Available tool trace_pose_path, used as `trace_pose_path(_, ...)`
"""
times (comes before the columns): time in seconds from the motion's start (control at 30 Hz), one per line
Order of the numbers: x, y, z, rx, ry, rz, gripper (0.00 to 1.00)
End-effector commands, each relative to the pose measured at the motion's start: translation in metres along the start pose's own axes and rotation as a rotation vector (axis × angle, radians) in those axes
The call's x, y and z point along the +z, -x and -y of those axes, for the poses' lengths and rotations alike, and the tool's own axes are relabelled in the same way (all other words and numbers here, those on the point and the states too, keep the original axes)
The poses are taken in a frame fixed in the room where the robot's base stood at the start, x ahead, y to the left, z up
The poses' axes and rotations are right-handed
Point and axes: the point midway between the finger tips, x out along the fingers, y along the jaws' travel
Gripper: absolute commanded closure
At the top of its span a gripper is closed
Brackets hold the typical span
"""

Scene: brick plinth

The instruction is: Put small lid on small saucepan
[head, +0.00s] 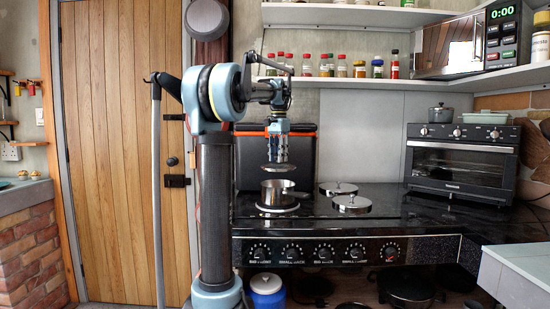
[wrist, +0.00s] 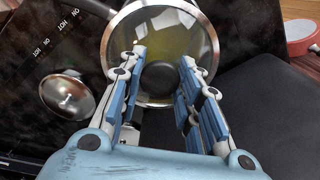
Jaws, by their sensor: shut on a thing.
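The small saucepan (head: 277,196) is a steel pot standing upright on the left front burner of the black stove. My gripper (head: 278,165) is directly above it, pointing down. It is shut on the small lid (head: 272,169), a thin round disc that looks level. A visible gap separates the lid from the pan rim. In the wrist view, my gripper (wrist: 163,65) has its fingers either side of a dark round knob, with the shiny round lid rim (wrist: 150,103) around it. The lid and the pan beneath overlap there, so their alignment is hard to judge.
A black box with orange trim (head: 250,160) stands behind the pan. A toaster oven (head: 460,160) is at the right. Shelves with jars (head: 342,70) hang above.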

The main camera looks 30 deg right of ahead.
Motion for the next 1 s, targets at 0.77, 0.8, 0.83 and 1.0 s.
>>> trace_pose_path(0.77,0.003,-0.026,0.003,0.000,0.005,0.000,1.00)
trace_pose_path(0.8,0.003,-0.029,0.003,0.000,0.005,0.000,1.00)
trace_pose_path(0.83,0.003,-0.031,0.003,0.000,0.005,0.000,1.00)
trace_pose_path(1.0,0.003,-0.039,0.002,0.000,0.005,0.000,1.00)
